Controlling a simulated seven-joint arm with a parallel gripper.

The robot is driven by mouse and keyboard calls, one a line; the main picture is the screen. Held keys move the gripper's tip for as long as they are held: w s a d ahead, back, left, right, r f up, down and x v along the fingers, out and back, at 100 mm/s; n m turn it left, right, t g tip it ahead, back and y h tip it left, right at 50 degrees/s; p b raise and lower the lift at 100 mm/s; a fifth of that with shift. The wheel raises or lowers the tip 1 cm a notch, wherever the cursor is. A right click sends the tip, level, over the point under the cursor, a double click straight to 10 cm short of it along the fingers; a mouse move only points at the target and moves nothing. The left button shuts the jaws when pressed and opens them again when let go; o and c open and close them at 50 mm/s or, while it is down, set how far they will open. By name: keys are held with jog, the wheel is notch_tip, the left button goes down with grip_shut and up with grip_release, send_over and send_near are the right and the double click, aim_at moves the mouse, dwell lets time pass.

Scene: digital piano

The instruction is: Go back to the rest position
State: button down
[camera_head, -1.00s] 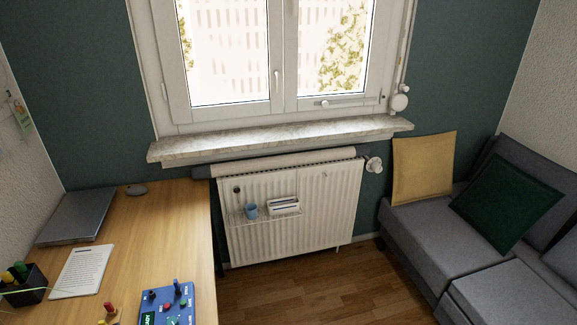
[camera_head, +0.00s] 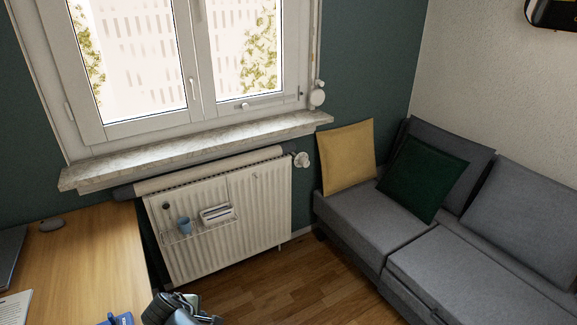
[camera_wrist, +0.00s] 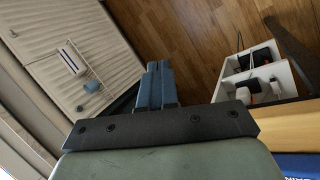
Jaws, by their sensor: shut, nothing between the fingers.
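My gripper shows in the wrist view (camera_wrist: 158,72) with its two blue-grey fingers together, shut and empty. Behind the fingertips is the wooden floor (camera_wrist: 190,35). In the head view a part of my arm enters at the bottom edge, beside the desk's right edge; the fingertips cannot be made out there. The gripper touches nothing that I can see.
The wooden desk (camera_head: 90,255) is at left, with a blue box (camera_head: 118,320) at its front edge. A white radiator (camera_head: 220,225) stands under the window. A grey sofa (camera_head: 450,260) is at right. A white box with dark devices (camera_wrist: 262,80) is in the wrist view. Floor between is clear.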

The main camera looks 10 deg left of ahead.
jog(key=w+d+f+m+g+h, duration=0.1)
jog(key=w+d+f+m, duration=0.2)
jog(key=w+d, duration=0.35)
jog(key=w+d+f+m+g, duration=0.1)
jog(key=w+d+f+m, duration=0.25)
jog(key=d, duration=0.65)
jog(key=w+d+f+m+g+h, duration=0.1)
jog(key=w+d+f+m, duration=0.1)
jog(key=w+d+m, duration=0.35)
jog(key=w+d+f+m+g+y, duration=0.1)
jog(key=d+f+m, duration=0.15)
jog(key=d, duration=0.75)
jog(key=d+f+m+g, duration=0.15)
jog(key=d+m, duration=0.25)
jog(key=d, duration=0.6)
jog(key=w+d+f+m+y, duration=0.1)
jog(key=d+f+m, duration=0.2)
jog(key=d, duration=0.7)
jog(key=s+f+g, duration=0.3)
jog(key=s+f, duration=0.7)
jog(key=s, duration=0.5)
jog(key=s+f+g, duration=0.4)
jog(key=s+f, duration=0.6)
jog(key=s, duration=0.5)
jog(key=shift+f, duration=0.3)
